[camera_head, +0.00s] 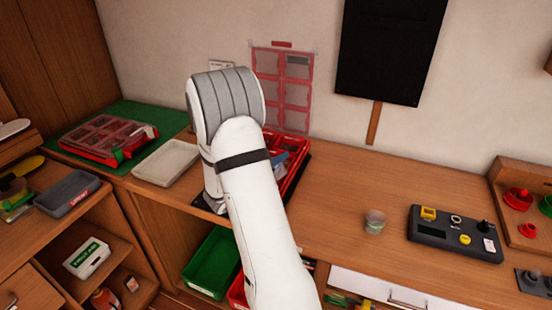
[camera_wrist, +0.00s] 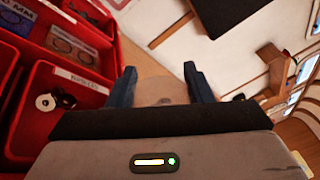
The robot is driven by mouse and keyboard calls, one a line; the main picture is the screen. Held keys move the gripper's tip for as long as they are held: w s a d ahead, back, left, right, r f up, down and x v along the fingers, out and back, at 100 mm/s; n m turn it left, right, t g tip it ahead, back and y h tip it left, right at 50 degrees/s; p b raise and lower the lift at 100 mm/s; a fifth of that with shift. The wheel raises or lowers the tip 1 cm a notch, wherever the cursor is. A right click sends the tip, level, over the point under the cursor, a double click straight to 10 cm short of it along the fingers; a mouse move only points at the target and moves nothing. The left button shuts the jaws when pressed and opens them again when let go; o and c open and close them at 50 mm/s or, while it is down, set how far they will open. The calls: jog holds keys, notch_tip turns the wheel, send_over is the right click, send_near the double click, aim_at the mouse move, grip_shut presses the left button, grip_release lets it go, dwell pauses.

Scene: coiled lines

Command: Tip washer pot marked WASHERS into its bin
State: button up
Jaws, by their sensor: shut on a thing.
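My gripper (camera_wrist: 163,85) is in the wrist view, with its two dark blue fingers apart around a faint, see-through thing (camera_wrist: 163,93) that looks like the clear washer pot. Its marking and contents cannot be read. To the left is a red bin (camera_wrist: 40,135) with a white label (camera_wrist: 80,76) that seems to read WASHERS. A pale washer (camera_wrist: 45,103) and a dark one lie in it. The gripper is just right of this bin. In the head view my arm hides the gripper and most of the red bins (camera_head: 298,150).
Another small clear pot (camera_head: 375,222) stands on the bench, left of a dark device (camera_head: 455,234) with buttons. A pale tray (camera_head: 166,162) lies left of my arm, and a green crate (camera_head: 212,262) sits below. The bench behind the clear pot is bare.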

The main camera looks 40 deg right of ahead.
jog(key=n+p, duration=0.3)
jog(key=shift+w+f+n, duration=0.15)
jog(key=shift+w+n, duration=0.15)
jog(key=shift+w, duration=0.05)
jog(key=n+p, duration=0.3)
jog(key=w+n+p, duration=0.1)
jog(key=n+p, duration=0.2)
jog(key=p, duration=0.1)
jog(key=w+n+p, duration=0.1)
jog(key=n+p, duration=0.2)
jog(key=p, duration=0.1)
jog(key=shift+a+f, duration=0.1)
jog(key=shift+a, duration=0.1)
dwell(2.5)
